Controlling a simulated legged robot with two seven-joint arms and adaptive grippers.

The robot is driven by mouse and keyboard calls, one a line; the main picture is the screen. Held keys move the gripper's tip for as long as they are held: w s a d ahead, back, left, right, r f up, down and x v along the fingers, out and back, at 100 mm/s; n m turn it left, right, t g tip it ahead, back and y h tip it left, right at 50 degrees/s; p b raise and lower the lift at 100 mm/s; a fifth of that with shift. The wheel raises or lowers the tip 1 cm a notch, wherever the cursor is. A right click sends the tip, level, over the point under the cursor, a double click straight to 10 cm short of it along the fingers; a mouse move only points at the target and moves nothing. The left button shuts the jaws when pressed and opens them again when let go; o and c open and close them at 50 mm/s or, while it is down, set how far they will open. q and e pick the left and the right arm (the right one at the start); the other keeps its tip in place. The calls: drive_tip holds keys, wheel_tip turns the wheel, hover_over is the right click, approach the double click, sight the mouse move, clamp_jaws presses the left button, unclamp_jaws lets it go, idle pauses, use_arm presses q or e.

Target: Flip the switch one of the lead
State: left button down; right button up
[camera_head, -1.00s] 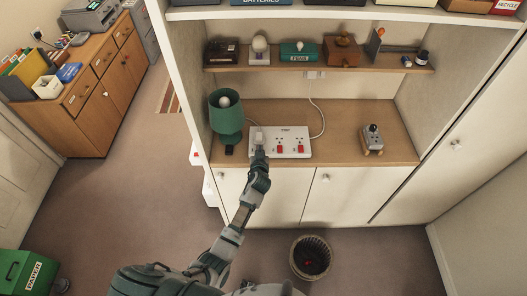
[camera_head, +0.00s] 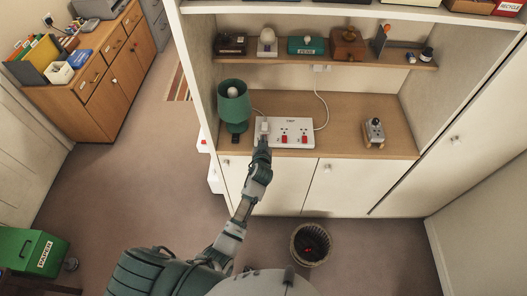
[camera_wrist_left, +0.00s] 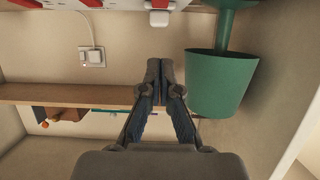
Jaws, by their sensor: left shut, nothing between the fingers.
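The lead (camera_head: 293,150) is a white block lying on the wooden desk top, with red switches at the middle (camera_head: 283,139) and right (camera_head: 303,140). A white plug (camera_head: 264,127) sits at its left end. My left gripper (camera_head: 263,141) is over the front of that left end, shut and empty, and hides whatever switch is there. I cannot tell whether it touches the lead. In the left wrist view, my shut fingers (camera_wrist_left: 165,66) are near the white plug (camera_wrist_left: 159,17), with the lead's red switches (camera_wrist_left: 92,3) at the top edge. My right gripper is not in view.
A green lamp (camera_head: 234,106) stands close left of the lead. A grey device with a knob (camera_head: 374,132) stands to the right, with bare desk between. A cable (camera_head: 325,108) runs up to a wall socket (camera_head: 318,70). A shelf (camera_head: 290,61) hangs above; a waste bin (camera_head: 311,244) stands below.

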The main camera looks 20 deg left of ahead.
use_arm(q)
drive_tip(key=shift+s+d, duration=0.75)
drive_tip(key=shift+s, duration=1.9)
drive_tip(key=s+d+f+m+g+h+b, duration=0.15)
drive_tip(key=s+f, duration=0.35)
drive_tip(key=f, duration=0.7)
drive_tip(key=s+f+m+g+h+b, duration=0.15)
drive_tip(key=s+f, duration=0.35)
drive_tip(key=f, duration=0.6)
drive_tip(key=s+d+f+m+g+h+b, duration=0.1)
drive_tip(key=s+f+g, duration=0.25)
drive_tip(key=f, duration=0.85)
drive_tip(key=s+a+f+m+g+b, duration=0.1)
drive_tip(key=s+a+f+g, duration=0.1)
drive_tip(key=s+f, duration=1.35)
drive_tip(key=s+a+f+g, duration=0.2)
drive_tip(key=s+a+f, duration=0.1)
drive_tip(key=s, duration=0.9)
drive_tip(key=s+a+f+g+b, duration=0.1)
drive_tip(key=s+a+f+g, duration=0.1)
drive_tip(key=s, duration=0.9)
drive_tip(key=shift+s+a+f+m+b, duration=0.35)
drive_tip(key=shift+a+f, duration=0.35)
drive_tip(key=shift+f, duration=0.25)
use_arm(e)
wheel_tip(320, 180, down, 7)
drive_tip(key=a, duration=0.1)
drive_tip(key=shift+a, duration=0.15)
